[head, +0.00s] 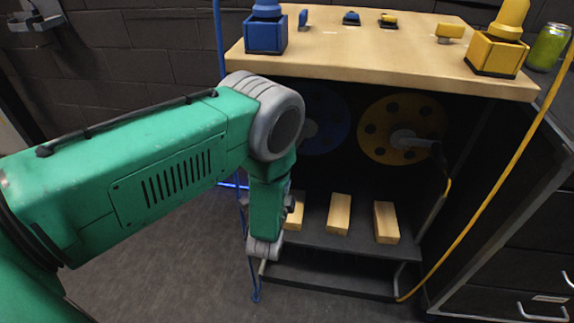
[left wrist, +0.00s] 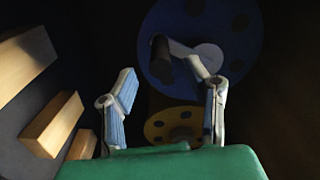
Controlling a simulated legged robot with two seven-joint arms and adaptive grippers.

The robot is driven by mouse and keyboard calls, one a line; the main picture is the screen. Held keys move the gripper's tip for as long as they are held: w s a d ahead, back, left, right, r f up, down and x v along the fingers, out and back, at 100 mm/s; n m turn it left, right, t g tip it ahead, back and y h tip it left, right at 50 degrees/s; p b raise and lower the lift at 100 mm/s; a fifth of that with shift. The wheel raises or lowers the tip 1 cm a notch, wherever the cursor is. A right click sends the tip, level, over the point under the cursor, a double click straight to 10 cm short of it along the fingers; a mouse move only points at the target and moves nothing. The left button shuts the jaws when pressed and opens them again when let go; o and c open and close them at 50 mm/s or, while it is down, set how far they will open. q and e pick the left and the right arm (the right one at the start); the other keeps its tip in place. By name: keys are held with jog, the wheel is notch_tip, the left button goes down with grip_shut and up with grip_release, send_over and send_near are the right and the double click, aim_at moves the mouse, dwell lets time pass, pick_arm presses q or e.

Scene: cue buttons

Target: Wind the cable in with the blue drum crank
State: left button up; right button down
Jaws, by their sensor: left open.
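The blue drum (head: 328,122) sits under the wooden top, partly hidden behind my left arm in the head view. In the left wrist view the blue drum (left wrist: 225,22) fills the upper right. Its crank (left wrist: 181,47) has a pale arm and a dark handle (left wrist: 160,64). My left gripper (left wrist: 161,72) is open, its two fingers pointing toward the drum with the handle showing between the tips. I cannot tell whether they touch it. The head view does not clearly show the fingers. The blue cable (head: 219,40) hangs left of the bench and reaches the floor. My right gripper is not in view.
A yellow drum (head: 383,145) with its own crank stands right of the blue one. Several wooden blocks (head: 338,215) lie on the dark shelf (head: 360,238) below. A yellow cable (head: 490,205) runs down the right side. Blue and yellow fixtures stand on the wooden top (head: 345,55).

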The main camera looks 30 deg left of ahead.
pick_arm(q)
jog(key=shift+v, duration=2.15)
jog(key=shift+s, duration=0.1)
jog(key=n+b, duration=0.6)
jog(key=n, duration=1.1)
send_near(298, 144)
jog(key=w+a+f, duration=0.2)
jog(key=f, duration=0.1)
jog(key=shift+w+a, duration=0.1)
jog(key=shift+a, duration=0.2)
jog(key=shift+r, duration=0.1)
grip_shut()
